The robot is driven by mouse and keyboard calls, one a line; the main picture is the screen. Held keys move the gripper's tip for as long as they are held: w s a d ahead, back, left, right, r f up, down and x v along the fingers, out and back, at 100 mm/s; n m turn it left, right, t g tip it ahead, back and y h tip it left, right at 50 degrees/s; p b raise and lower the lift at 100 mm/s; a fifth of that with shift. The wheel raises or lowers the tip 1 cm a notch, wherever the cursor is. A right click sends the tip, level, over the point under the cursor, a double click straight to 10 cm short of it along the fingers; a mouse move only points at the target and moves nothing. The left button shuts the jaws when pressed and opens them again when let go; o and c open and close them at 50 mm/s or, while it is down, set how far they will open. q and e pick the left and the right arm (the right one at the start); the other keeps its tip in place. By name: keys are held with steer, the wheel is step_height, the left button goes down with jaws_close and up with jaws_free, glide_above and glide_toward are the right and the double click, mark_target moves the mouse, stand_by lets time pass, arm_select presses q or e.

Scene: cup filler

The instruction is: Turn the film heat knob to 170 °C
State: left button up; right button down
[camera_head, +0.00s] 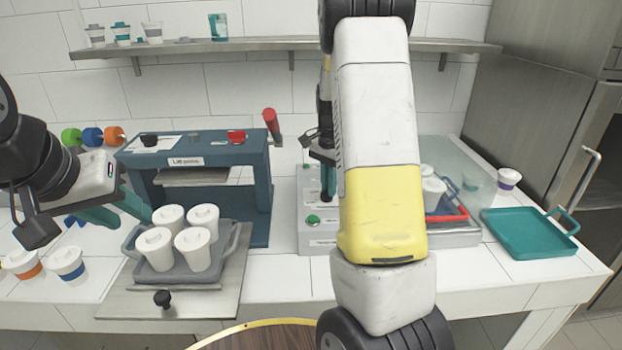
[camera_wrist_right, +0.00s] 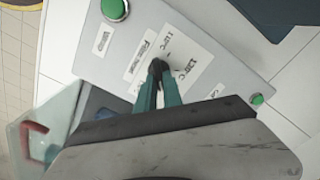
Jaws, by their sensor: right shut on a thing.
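The control box (camera_head: 312,238) is a light grey panel with a green button (camera_head: 312,219), partly hidden behind my right arm. In the right wrist view its panel (camera_wrist_right: 205,62) carries white labels, some with °C figures too small and tilted to read surely. The small black film heat knob (camera_wrist_right: 158,66) sits among these labels. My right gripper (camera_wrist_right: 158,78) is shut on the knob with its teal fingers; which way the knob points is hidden. In the head view that gripper (camera_head: 327,178) shows only partly beside my arm. My left gripper (camera_head: 128,213) is open and empty beside the cup tray.
A grey tray (camera_head: 232,238) with several white cups stands before the blue lid press (camera_head: 258,200). More cups stand at the far left. A clear guard with a red-edged tray is right of the box, and an empty teal tray (camera_head: 525,238) lies further right.

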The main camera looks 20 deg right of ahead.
steer(key=m, duration=0.4)
steer(key=shift+s+m, duration=0.1)
steer(key=shift+m, duration=0.2)
steer(key=m, duration=0.4)
steer(key=shift+s, duration=0.15)
steer(key=shift+m, duration=0.3)
steer(key=c, duration=1.5)
jaws_free()
step_height(320, 180, up, 8)
steer(key=shift+f, duration=0.1)
